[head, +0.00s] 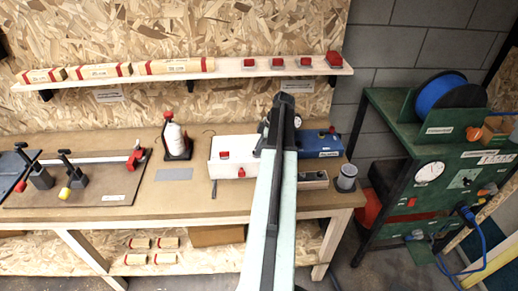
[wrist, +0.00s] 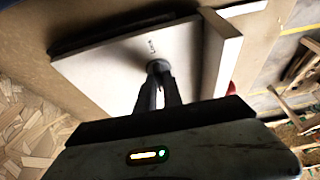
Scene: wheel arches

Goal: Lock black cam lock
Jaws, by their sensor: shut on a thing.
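A white box (wrist: 110,72) fills the upper middle of the wrist view, with a small dark round part, the black cam lock (wrist: 158,66), on its face. My gripper (wrist: 160,80) is shut on the cam lock, its two dark fingers reaching it from below in the picture. Small lettering is on the face beside the lock. In the head view the white box (head: 227,168) stands on the bench, partly behind my arm. It has red parts on its top and front. The cam lock and my fingertips are hidden there by my arm.
A blue box (head: 320,144) stands right of my arm, with a grey cylinder (head: 347,178) near the bench's right edge. A red-topped white bottle (head: 174,138) stands left of the white box. A shelf (head: 225,74) runs above; a green rack (head: 400,155) stands at right.

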